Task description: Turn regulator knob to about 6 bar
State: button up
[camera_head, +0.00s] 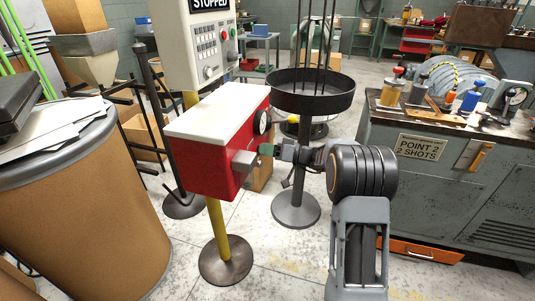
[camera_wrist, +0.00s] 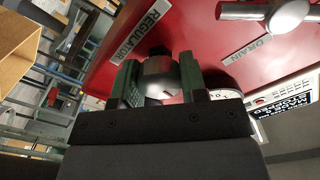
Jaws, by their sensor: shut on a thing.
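The red regulator box (camera_head: 215,150) has a white top and stands on a yellow post. In the wrist view its red face (camera_wrist: 230,60) fills the upper part. The grey regulator knob (camera_wrist: 160,88) sits below the REGULATOR label (camera_wrist: 142,30). My gripper (camera_wrist: 158,70) has its green fingers on both sides of the knob and is shut on it. In the head view my gripper (camera_head: 268,150) is at the box's right side. A round gauge (camera_head: 262,122) is just above it; its reading is too small to tell. In the wrist view a finger partly hides the gauge (camera_wrist: 220,93).
A grey drain handle (camera_wrist: 282,14) by the DRAIN label (camera_wrist: 247,50) sticks out near the knob. A control panel (camera_head: 195,50) reading STOPPED stands behind the box. A round black tray on a stand (camera_head: 312,97) and a workbench (camera_head: 450,190) are to the right, a brown drum (camera_head: 85,220) left.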

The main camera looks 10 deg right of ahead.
jog(key=m, duration=0.5)
jog(key=shift+m, duration=0.3)
jog(key=m+p, duration=0.3)
jog(key=m, duration=0.2)
jog(key=m+p, duration=0.4)
jog(key=m, duration=0.2)
jog(key=shift+r+m, duration=0.1)
jog(key=shift+m, duration=0.2)
jog(key=shift+m+p, duration=1.45)
jog(key=shift+m, duration=0.45)
jog(key=shift+f+m, duration=0.25)
jog(key=shift+m, duration=0.05)
jog(key=o, duration=0.9)
